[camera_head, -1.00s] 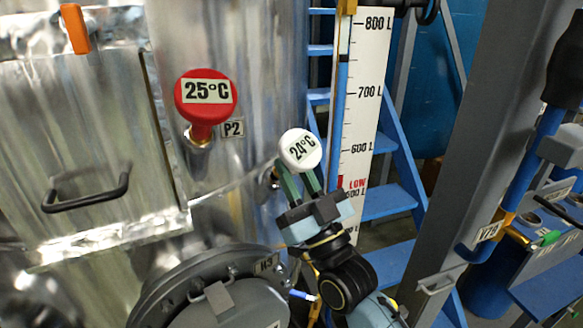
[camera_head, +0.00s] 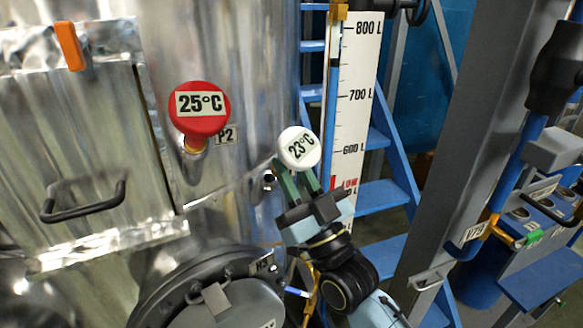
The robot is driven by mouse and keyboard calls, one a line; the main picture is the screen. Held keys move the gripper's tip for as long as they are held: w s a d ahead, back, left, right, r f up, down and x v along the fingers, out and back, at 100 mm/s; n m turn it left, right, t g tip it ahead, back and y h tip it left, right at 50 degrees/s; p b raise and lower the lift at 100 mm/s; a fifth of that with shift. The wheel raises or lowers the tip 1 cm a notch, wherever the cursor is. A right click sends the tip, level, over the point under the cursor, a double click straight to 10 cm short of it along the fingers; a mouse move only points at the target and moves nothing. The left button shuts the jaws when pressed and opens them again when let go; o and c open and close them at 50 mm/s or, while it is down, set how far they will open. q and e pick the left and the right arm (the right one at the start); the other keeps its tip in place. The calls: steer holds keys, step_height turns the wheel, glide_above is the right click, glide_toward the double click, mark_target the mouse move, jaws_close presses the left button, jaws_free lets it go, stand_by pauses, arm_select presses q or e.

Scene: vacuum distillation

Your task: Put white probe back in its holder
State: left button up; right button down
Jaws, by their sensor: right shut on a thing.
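The white probe (camera_head: 299,148) has a round white head whose label reads 23°C. My right gripper (camera_head: 299,182) is shut on it from below, with green fingers around the part under the head. A small dark round port with a metal rim (camera_head: 269,179), which looks like the holder, shows on the tank wall just left of the fingers. The probe is apart from this port; its stem is hidden behind the head and fingers. My left gripper is not in view.
A red probe (camera_head: 200,108) reading 25°C sits in the metal tank beside the P2 label (camera_head: 226,134). A round grey hatch (camera_head: 225,300) is below. A white level scale (camera_head: 357,100) and blue stairs (camera_head: 383,196) stand to the right.

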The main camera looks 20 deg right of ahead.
mark_target(305, 160)
steer(key=shift+s+d+r+p, duration=0.25)
steer(key=shift+s+r+p, duration=0.45)
steer(key=shift+r+p, duration=0.2)
steer(key=shift+s+d+r, duration=0.2)
steer(key=shift+s+r, duration=0.5)
steer(key=shift+r, duration=0.15)
steer(key=shift+s, duration=0.1)
steer(key=s+d+f, duration=0.1)
steer(key=s+d, duration=0.1)
steer(key=s, duration=0.4)
steer(key=shift+f+b, duration=0.25)
steer(key=shift+b, duration=0.05)
stand_by(0.6)
